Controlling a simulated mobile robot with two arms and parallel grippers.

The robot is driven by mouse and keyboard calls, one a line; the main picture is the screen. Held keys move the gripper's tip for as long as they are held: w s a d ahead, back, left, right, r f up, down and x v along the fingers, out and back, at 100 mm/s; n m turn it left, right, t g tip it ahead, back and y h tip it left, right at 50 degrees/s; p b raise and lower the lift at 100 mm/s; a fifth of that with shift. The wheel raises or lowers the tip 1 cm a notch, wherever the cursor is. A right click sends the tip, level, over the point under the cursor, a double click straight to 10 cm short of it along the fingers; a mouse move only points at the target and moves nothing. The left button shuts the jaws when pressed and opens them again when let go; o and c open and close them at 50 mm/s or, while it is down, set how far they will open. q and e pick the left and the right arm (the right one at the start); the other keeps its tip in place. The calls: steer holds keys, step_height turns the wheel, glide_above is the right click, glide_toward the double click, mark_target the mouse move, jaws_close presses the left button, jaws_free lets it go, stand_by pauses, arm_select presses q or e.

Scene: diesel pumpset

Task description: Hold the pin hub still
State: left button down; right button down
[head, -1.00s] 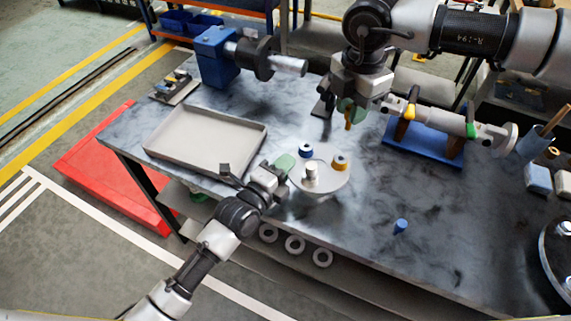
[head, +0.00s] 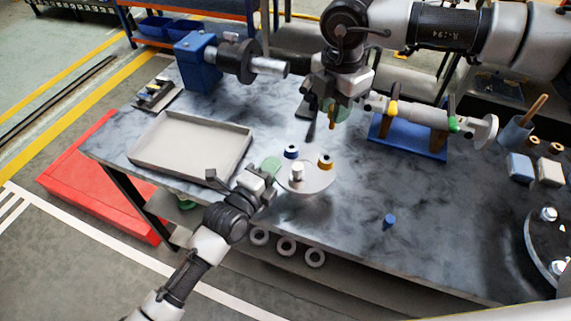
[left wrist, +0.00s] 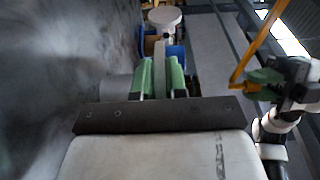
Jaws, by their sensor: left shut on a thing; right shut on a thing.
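The pin hub (head: 318,183) is a pale round disc near the front edge of the grey table. It has a white centre post, a blue-collared pin and an orange-collared pin. My left gripper (head: 272,167) is shut at the hub's left rim; its green fingers hide the contact. The fingers also show in the left wrist view (left wrist: 162,78), where the hub is hard to make out. My right gripper (head: 333,108) is above the table behind the hub, shut on a yellow rod (head: 332,122). The rod looks long and bent in the left wrist view (left wrist: 258,38).
An empty grey tray (head: 190,167) lies left of the hub. A blue-based machine (head: 197,65) stands behind it. A shaft with a round flange (head: 425,115) rests on a blue stand at the right. A small blue cylinder (head: 389,221) stands at the front right, with clear table around it.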

mark_target(332, 129)
stand_by(0.6)
arm_select(q)
steer(key=shift+f, duration=0.1)
arm_select(e)
steer(key=shift+f, duration=3.9)
steer(key=shift+f, duration=1.55)
steer(key=c, duration=0.9)
jaws_free()
steer(key=shift+o, duration=0.2)
step_height(332, 129, up, 12)
